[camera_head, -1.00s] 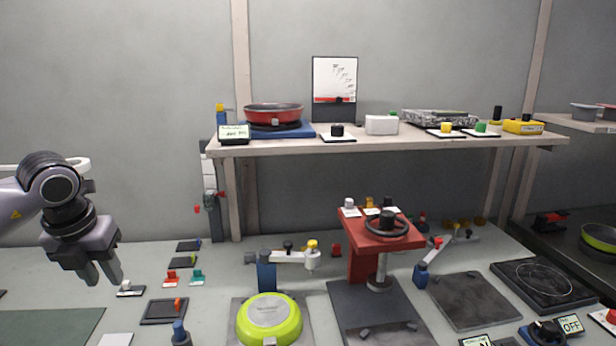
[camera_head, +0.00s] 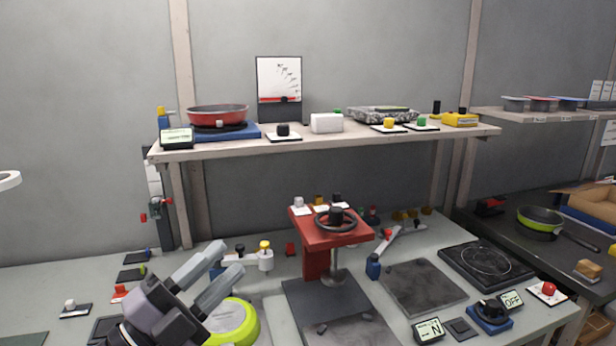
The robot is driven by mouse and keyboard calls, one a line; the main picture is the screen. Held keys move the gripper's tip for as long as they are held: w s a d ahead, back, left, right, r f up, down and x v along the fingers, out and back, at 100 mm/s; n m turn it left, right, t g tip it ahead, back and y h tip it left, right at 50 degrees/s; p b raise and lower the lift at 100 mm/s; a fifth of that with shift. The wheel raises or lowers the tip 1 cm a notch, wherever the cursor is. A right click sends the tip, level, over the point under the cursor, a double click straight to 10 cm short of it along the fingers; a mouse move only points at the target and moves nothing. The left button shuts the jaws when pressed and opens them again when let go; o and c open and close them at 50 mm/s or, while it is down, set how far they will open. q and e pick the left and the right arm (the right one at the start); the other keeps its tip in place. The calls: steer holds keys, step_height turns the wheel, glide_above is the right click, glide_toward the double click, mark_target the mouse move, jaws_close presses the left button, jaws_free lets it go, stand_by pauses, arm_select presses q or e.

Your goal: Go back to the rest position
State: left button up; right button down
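My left gripper (camera_head: 226,264) is at the lower left, in front of the table. My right gripper is not in view.
A red press (camera_head: 311,258) with a handwheel stands mid-table. A shelf (camera_head: 330,142) above holds a red pan (camera_head: 217,115) and a white box (camera_head: 326,122). A dark counter with a green pan (camera_head: 540,222) is at the right. The grey plate (camera_head: 424,287) is bare.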

arm_select(q)
steer(key=s+a+f+n+g+y, duration=0.1)
steer(key=s+a+f+n+y, duration=0.1)
steer(key=a+f+n+y, duration=0.55)
steer(key=s+a+f+n+g+y, duration=0.15)
steer(key=a+f+n+y, duration=0.25)
steer(key=f+n+y, duration=0.6)
steer(key=s+f+n+g+h, duration=0.1)
steer(key=s+f+n+g, duration=0.1)
steer(key=s+f+g, duration=0.6)
steer(key=s+f+n+g+h, duration=0.15)
steer(key=s+f, duration=0.35)
steer(key=s, duration=0.7)
steer(key=w+d+f+t+h+b, duration=0.1)
steer(key=w+d+f+t+b, duration=0.2)
steer(key=f, duration=1)
steer(key=w+t+b, duration=0.1)
steer(key=w+t, duration=0.2)
steer(key=w, duration=0.1)
steer(key=shift+h, duration=0.3)
